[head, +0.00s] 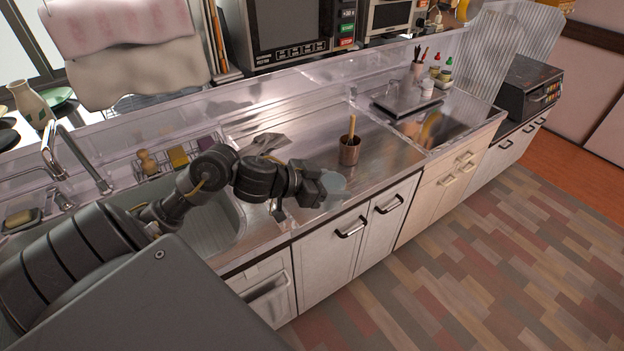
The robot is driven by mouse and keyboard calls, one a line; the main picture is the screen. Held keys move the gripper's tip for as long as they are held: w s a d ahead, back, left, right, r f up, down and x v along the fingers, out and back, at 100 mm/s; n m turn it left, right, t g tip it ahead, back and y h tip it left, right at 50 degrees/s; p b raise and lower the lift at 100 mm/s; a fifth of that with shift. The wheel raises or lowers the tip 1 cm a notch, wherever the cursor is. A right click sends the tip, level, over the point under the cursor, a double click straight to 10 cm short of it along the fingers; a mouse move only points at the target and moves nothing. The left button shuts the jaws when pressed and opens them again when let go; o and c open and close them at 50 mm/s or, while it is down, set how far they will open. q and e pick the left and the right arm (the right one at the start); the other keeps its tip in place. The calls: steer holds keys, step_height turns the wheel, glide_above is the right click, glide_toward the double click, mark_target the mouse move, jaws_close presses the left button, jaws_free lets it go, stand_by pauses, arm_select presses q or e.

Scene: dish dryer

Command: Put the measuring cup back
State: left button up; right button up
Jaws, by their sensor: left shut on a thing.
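My left gripper (314,188) reaches in from the left over the steel counter's front edge. It is shut on a pale, see-through measuring cup (334,183), whose round shape shows just right of the fingertips. The cup is small and partly hidden by the gripper, and I cannot tell if it touches the counter. A copper-coloured pot (349,151) with a wooden handle sticking up stands on the counter behind and to the right of the cup. My right gripper is not in view.
The sink (215,222) with its tap (70,160) lies left, partly under my arm. A wire rack (180,160) with brushes and sponges stands behind it. A dark scale-like slab (408,98) and bottles sit farther right. The steel counter (385,155) right of the pot is clear.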

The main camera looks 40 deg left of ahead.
arm_select(q)
steer(key=a+r+n+t+y+p, duration=0.1)
steer(key=a+n+y, duration=0.3)
steer(key=a, duration=0.4)
steer(key=shift+r+n, duration=0.3)
steer(key=shift+r, duration=0.2)
steer(key=w+a+f+b, duration=0.4)
steer(key=w+a+f, duration=0.3)
steer(key=w+f, duration=0.2)
steer(key=shift+w+a+f, duration=0.2)
steer(key=shift+w+a, duration=0.05)
steer(key=shift+w, duration=0.85)
steer(key=shift+f, duration=0.1)
steer(key=shift+w+a+f, duration=0.1)
steer(key=shift+w+f, duration=0.1)
steer(key=shift+f, duration=1.5)
steer(key=shift+f, duration=0.2)
